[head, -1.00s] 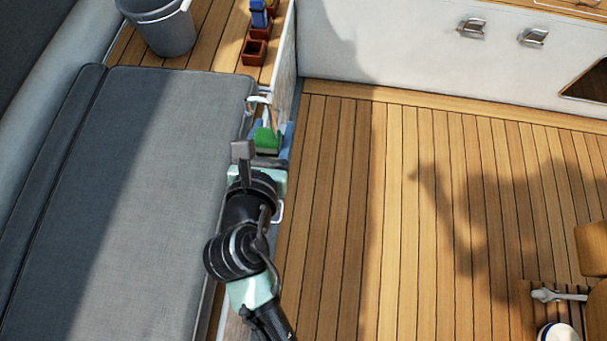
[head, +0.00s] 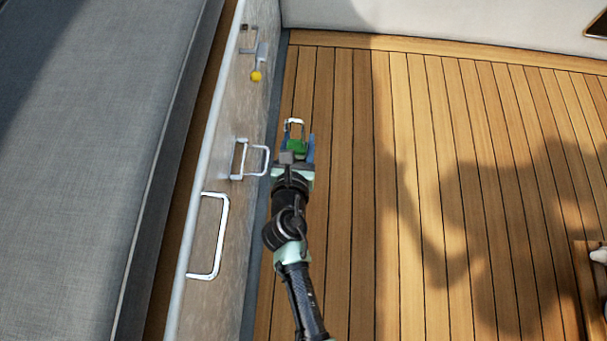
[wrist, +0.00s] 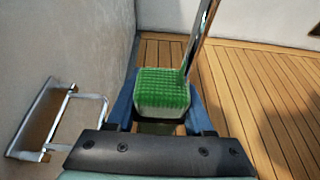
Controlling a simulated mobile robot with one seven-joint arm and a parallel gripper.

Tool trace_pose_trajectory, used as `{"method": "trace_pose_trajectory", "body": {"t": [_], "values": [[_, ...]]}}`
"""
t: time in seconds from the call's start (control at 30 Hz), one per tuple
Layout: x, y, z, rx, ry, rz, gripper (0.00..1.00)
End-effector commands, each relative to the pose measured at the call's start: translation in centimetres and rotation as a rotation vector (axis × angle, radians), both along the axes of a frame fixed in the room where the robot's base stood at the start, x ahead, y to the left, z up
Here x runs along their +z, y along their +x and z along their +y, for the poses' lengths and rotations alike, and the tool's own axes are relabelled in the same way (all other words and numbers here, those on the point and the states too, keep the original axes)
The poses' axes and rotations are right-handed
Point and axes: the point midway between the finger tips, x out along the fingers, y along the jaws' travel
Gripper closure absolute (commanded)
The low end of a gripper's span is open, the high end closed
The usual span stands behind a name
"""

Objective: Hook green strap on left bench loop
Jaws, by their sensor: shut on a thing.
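My gripper (head: 297,148) has blue fingers and is shut on the green strap (head: 297,146). The strap shows as a green webbed block (wrist: 162,88) between the fingers in the wrist view. A metal hook or ring (head: 294,124) extends beyond the strap, and its shiny bar (wrist: 200,40) runs up out of the wrist view. A silver loop (head: 267,160) projects from the bench side, left of my gripper and apart from the strap. It also shows at the left of the wrist view (wrist: 84,95). Whether this is the task's left loop, I cannot tell.
A longer silver handle (head: 221,240) is on the bench side nearer me. A fitting with a yellow ball (head: 256,76) is farther along. The grey bench cushion (head: 90,170) lies left.

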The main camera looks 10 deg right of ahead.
Motion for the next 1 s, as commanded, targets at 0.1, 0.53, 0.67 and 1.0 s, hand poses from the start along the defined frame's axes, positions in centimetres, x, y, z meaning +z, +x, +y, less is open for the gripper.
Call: {"method": "trace_pose_trajectory", "body": {"t": [0.1, 0.53, 0.67, 1.0], "values": [[-6.3, 0.0, -0.5, 0.009, -0.002, 0.000, 1.00], [-12.7, -0.2, -0.8, 0.028, 0.001, -0.004, 1.00], [-12.6, 0.0, -0.1, 0.031, 0.000, -0.005, 1.00], [-12.7, 0.8, 2.4, 0.030, 0.000, -0.004, 1.00]]}}
